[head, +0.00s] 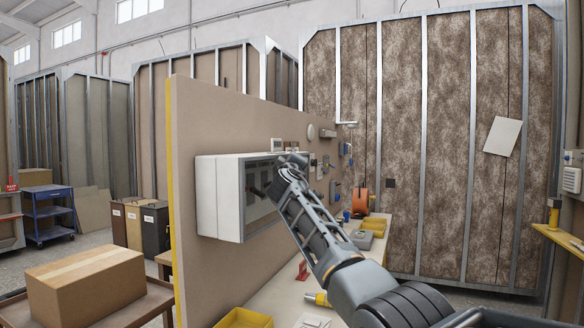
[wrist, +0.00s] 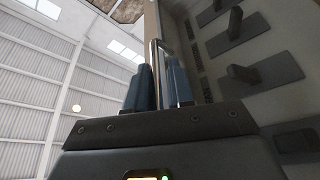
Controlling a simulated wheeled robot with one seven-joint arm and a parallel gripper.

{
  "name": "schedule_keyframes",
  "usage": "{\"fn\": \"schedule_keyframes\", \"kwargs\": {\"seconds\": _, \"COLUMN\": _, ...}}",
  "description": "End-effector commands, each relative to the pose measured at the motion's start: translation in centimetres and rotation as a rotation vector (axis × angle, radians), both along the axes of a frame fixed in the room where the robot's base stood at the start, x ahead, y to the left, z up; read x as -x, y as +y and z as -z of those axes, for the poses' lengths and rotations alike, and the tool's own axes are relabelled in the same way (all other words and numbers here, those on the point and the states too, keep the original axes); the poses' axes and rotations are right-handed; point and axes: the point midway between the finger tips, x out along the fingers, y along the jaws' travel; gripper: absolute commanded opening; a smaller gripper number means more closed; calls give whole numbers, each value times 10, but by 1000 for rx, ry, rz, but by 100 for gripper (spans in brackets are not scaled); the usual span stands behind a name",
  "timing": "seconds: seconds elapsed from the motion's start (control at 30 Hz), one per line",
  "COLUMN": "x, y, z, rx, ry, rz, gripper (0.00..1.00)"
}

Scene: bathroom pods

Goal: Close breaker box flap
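The breaker box (head: 220,197) is a white box fixed to a tan upright panel. Its front faces right in the head view and shows dark switches. The switches (wrist: 244,74) also show close up at the right of the wrist view. My gripper (head: 290,160) is at the box front, near its upper right, partly hidden by my arm. In the wrist view my gripper's two blue-grey fingers (wrist: 160,88) stand slightly apart, with a thin pale edge or bar (wrist: 156,60) between them. I cannot tell whether this edge belongs to the flap or whether the fingers press on it.
The tan panel (head: 190,120) carries several small fittings right of the box. A workbench below holds a yellow bin (head: 243,318), an orange reel (head: 360,202) and small parts. A cardboard box (head: 86,285) stands on a table at lower left. A blue cart (head: 48,212) is farther back.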

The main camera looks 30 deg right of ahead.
Motion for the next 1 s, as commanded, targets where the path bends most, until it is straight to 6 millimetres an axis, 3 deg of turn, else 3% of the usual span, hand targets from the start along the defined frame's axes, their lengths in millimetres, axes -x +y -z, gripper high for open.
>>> {"fn": "schedule_keyframes", "kwargs": {"seconds": 0.6, "x": 56, "y": 37, "z": 16, "rx": 0, "ry": 0, "rz": -2, "gripper": 21}}
{"fn": "schedule_keyframes", "kwargs": {"seconds": 1.0, "x": 61, "y": 40, "z": 16, "rx": -1, "ry": 1, "rz": -2, "gripper": 21}}
